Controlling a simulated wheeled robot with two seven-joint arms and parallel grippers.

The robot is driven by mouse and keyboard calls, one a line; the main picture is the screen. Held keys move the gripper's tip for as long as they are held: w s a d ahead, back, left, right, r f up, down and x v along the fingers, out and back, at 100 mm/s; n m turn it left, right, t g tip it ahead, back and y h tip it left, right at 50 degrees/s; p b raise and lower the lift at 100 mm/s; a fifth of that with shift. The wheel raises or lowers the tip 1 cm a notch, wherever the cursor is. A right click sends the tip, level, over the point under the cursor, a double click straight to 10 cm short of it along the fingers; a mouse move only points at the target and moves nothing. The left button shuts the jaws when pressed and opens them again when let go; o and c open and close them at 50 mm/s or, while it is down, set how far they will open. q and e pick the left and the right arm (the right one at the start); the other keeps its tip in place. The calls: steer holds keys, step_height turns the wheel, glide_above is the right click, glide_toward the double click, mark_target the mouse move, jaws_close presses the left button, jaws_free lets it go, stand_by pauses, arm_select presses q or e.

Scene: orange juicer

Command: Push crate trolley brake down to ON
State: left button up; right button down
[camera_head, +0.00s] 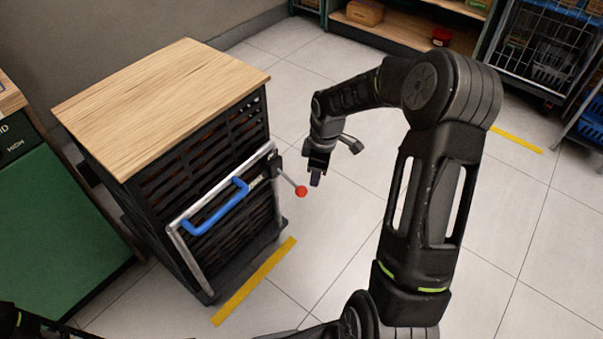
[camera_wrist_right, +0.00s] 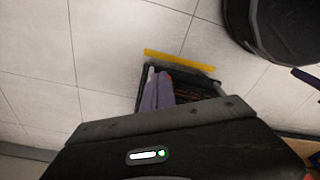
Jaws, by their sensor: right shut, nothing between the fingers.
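The crate trolley (camera_head: 205,170) stands left of centre in the head view, a dark slatted box with a wooden top and a grey metal frame. A blue handle (camera_head: 215,208) is on that frame. The brake lever (camera_head: 286,177) sticks out from the frame's right upright, sloping down to a red ball knob (camera_head: 301,191). My right gripper (camera_head: 316,181) is shut and empty, pointing down just right of and slightly above the knob in the picture; I cannot tell if they touch. Its purplish fingers (camera_wrist_right: 160,92) show in the wrist view, over part of the trolley. My left gripper is out of view.
Yellow tape (camera_head: 255,280) lies on the tiled floor by the trolley's front. A green cabinet (camera_head: 60,220) stands close on the left. Shelves (camera_head: 400,32) and a wire rack (camera_head: 540,50) stand at the back. The floor right of the trolley is open.

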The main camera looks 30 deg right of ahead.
step_height(320, 180, up, 8)
steer(key=p, duration=0.2)
steer(key=shift+s+d+f, duration=0.15)
steer(key=shift+s+d, duration=0.1)
steer(key=shift+s, duration=0.05)
stand_by(0.5)
